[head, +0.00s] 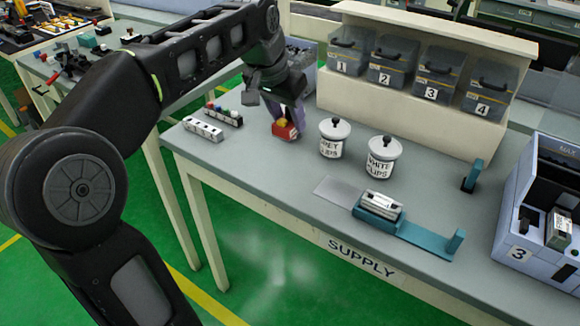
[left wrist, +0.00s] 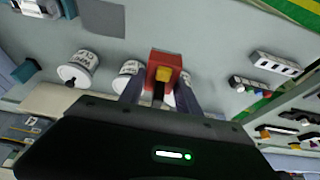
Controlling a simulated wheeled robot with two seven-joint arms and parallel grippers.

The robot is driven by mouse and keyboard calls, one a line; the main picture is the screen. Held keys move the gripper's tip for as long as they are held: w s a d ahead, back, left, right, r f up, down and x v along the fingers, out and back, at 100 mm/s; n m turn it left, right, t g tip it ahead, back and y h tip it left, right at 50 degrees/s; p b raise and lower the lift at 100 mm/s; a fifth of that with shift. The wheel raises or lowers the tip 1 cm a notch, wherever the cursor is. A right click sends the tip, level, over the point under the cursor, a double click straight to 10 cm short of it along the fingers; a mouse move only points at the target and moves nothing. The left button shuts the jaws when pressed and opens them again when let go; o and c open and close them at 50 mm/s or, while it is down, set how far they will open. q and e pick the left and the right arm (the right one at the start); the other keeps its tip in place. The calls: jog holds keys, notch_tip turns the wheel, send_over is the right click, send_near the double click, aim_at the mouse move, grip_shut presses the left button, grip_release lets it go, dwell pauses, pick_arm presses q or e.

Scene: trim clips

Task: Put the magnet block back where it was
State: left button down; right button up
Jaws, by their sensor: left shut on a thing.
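A red block with a yellow top, which I take as the magnet block (head: 287,132), is between the fingers of my left gripper (head: 288,116). The gripper is shut on it, at or just above the grey supply table, left of the two white jars; I cannot tell if it touches the table. In the left wrist view the red block (left wrist: 154,68) shows between the fingertips (left wrist: 160,92). My right gripper is not in view.
Two labelled jars (head: 331,140) (head: 379,160) stand right of the block. A white strip with holes (head: 203,130) and a rack with coloured knobs (head: 224,115) lie to its left. A teal fixture (head: 420,232) holds a pale part. Numbered bins (head: 437,75) stand behind.

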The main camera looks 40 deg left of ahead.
aim_at(280, 134)
pick_arm(q)
jog(key=shift+f+b, duration=0.4)
jog(key=shift+f, duration=2.75)
jog(key=shift+f, duration=1.9)
jog(key=shift+f, duration=0.1)
jog(key=c, duration=0.9)
grip_release()
jog(key=shift+b, duration=0.3)
jog(key=shift+o, duration=0.2)
jog(key=p+v, duration=0.1)
jog(key=v, duration=1.1)
